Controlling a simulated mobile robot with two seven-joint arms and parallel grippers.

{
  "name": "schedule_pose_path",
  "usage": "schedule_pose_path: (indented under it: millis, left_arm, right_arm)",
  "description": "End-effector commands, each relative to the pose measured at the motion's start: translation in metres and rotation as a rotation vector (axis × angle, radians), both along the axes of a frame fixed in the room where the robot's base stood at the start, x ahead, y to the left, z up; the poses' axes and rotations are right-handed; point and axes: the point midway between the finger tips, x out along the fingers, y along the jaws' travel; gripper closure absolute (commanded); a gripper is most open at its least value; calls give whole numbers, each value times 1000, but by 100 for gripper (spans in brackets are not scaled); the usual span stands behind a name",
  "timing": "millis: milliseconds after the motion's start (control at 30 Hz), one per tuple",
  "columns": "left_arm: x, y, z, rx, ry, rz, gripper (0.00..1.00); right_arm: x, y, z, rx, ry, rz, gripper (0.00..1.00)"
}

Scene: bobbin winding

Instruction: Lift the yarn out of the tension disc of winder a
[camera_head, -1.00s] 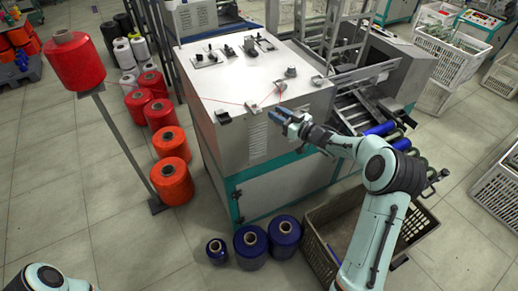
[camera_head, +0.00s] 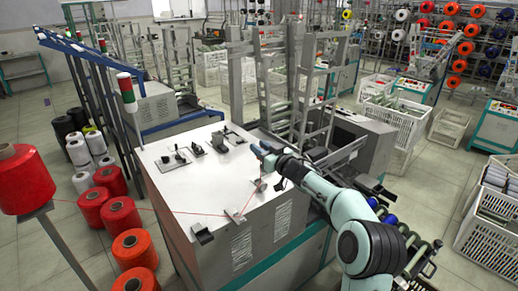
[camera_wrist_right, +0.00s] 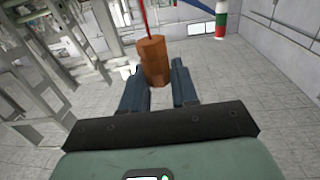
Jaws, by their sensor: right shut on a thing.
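Winder a (camera_head: 185,180) is the white-topped machine in the middle of the head view. Red yarn (camera_head: 140,208) runs from the red cone (camera_head: 22,180) on a stand at the left to a small guide (camera_head: 235,215) on the top, then up toward my right gripper (camera_head: 262,150). A small round grey part, seemingly the tension disc (camera_head: 259,186), sits near the right edge of the top; whether the yarn touches it is unclear. In the right wrist view the gripper (camera_wrist_right: 157,88) is shut on a brown cylindrical piece (camera_wrist_right: 154,58) with red yarn at its far end. My left gripper is out of view.
Small black fittings (camera_head: 175,158) stand on the winder's top. A metal frame (camera_head: 275,90) rises behind it, and a signal lamp (camera_head: 127,92) stands at its back left. Red and orange cones (camera_head: 122,215) are on the floor at left. White crates (camera_head: 395,118) stand at right.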

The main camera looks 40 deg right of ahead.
Motion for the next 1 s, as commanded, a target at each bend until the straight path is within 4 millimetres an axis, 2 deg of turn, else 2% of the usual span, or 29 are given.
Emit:
schedule_pose_path:
  millis: [200, 567, 700, 1000]
  left_arm:
    - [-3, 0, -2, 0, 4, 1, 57]
    - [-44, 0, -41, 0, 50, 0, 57]
    - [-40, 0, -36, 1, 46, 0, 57]
    - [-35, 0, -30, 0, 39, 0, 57]
  right_arm:
    - [0, 0, -25, 4, 5, 0, 100]
    - [-2, 0, -73, 1, 6, 1, 100]
    - [0, 0, -66, 1, 1, 1, 100]
    - [4, 1, -64, 1, 0, 1, 100]
